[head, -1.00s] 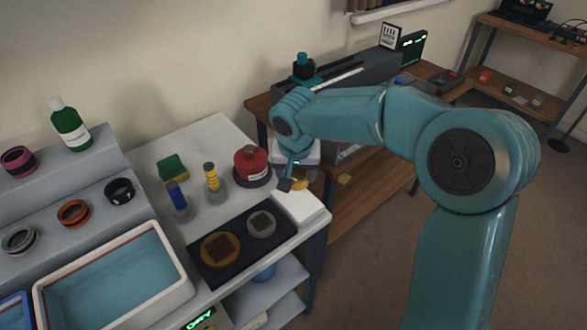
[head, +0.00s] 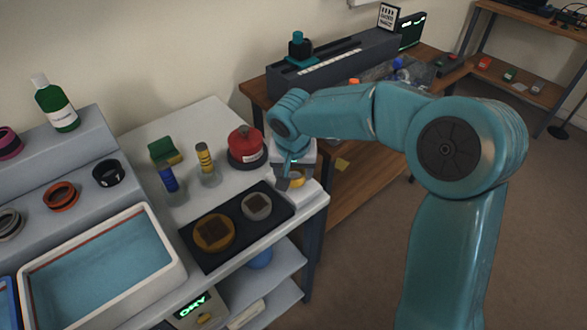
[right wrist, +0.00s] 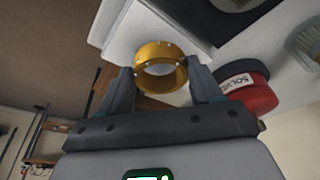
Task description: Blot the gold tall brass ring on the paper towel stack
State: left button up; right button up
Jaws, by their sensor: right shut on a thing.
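The gold tall brass ring (right wrist: 160,65) is between the two fingers of my right gripper (right wrist: 162,82), which is shut on it. In the head view the ring (head: 297,179) shows small beside the fingers of my right gripper (head: 290,182). It is at the paper towel stack (head: 309,197), a white flat pile at the front right corner of the bench. In the right wrist view the stack (right wrist: 122,28) lies behind the ring. I cannot tell whether the ring touches it. My left gripper is not in view.
A black mat (head: 262,225) with two round dishes lies left of the stack. A red solvent can (head: 246,146) stands close behind. A tray of blue liquid (head: 178,272) is at the front left. Rings and a green bottle (head: 55,105) stand on the grey steps. A wooden table is beyond.

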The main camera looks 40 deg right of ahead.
jog(key=shift+f+b, duration=0.5)
jog(key=shift+b, duration=0.1)
dwell(1.6)
jog(key=shift+r, duration=0.15)
notch_tip(320, 180, up, 6)
jog(key=p, duration=0.4)
dwell(0.7)
